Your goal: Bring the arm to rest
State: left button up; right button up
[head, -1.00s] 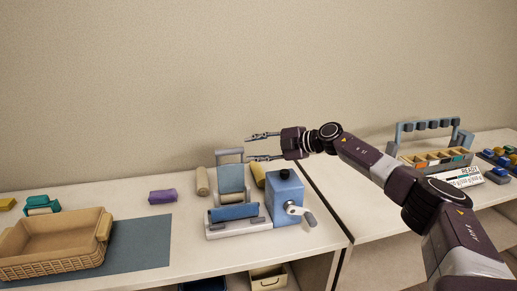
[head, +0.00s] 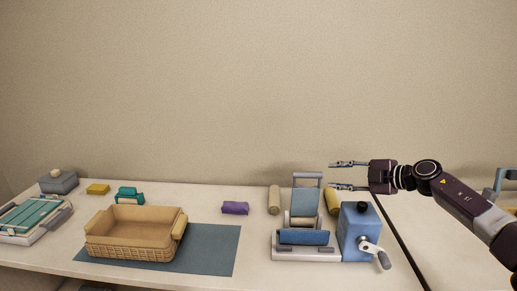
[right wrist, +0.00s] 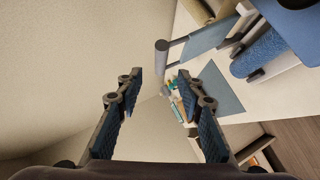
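My right gripper (head: 348,176) is raised above the counter at the right of the head view, its fingers pointing left. Its two fingers are spread apart, and nothing is between them. In the right wrist view the open fingers (right wrist: 158,98) show with blue pads and empty space between. Below the gripper stand a blue and white roller device (head: 308,236) and a blue box with a crank (head: 360,232); the gripper is apart from both. My left gripper does not show in any view.
A tan basket (head: 134,232) rests on a blue-grey mat (head: 215,246). A purple roll (head: 235,208), a teal item (head: 129,195), a yellow block (head: 98,189) and a grey box (head: 58,182) lie along the counter. The air above the counter is clear.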

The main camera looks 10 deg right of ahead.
jog(key=a+f+m+t+y, duration=0.1)
jog(key=a+f, duration=0.2)
jog(key=a, duration=0.6)
jog(key=a+f+m+t+y, duration=0.1)
jog(key=a+f+t, duration=0.15)
jog(key=a, duration=0.75)
jog(key=s+a+f+m+t+h, duration=0.1)
jog(key=s+a+f+m+h, duration=0.3)
jog(key=s+a+f+m, duration=0.15)
jog(key=s+d+f+m+g+h, duration=0.15)
jog(key=s+f+m+g, duration=0.4)
jog(key=s, duration=0.85)
jog(key=s+d+f+m+g+h, duration=0.1)
jog(key=s+f+m+g+h, duration=0.15)
jog(key=s+f, duration=0.8)
jog(key=s+d+f+m+g+h, duration=0.1)
jog(key=s+d+f+m+g, duration=0.25)
jog(key=s, duration=1.35)
jog(key=s+a+f+n+g+b, duration=0.1)
jog(key=s+f+b, duration=0.1)
jog(key=f, duration=1.4)
jog(key=s+a+f+g+b, duration=0.1)
jog(key=f+g, duration=0.1)
jog(key=f, duration=1.4)
jog(key=s+d+f+b, duration=0.2)
jog(key=s+d+f, duration=0.1)
jog(key=s+f, duration=1.3)
jog(key=shift+s+d+g+h, duration=0.15)
jog(key=shift+s+g+h, duration=0.15)
jog(key=shift+s+g, duration=0.1)
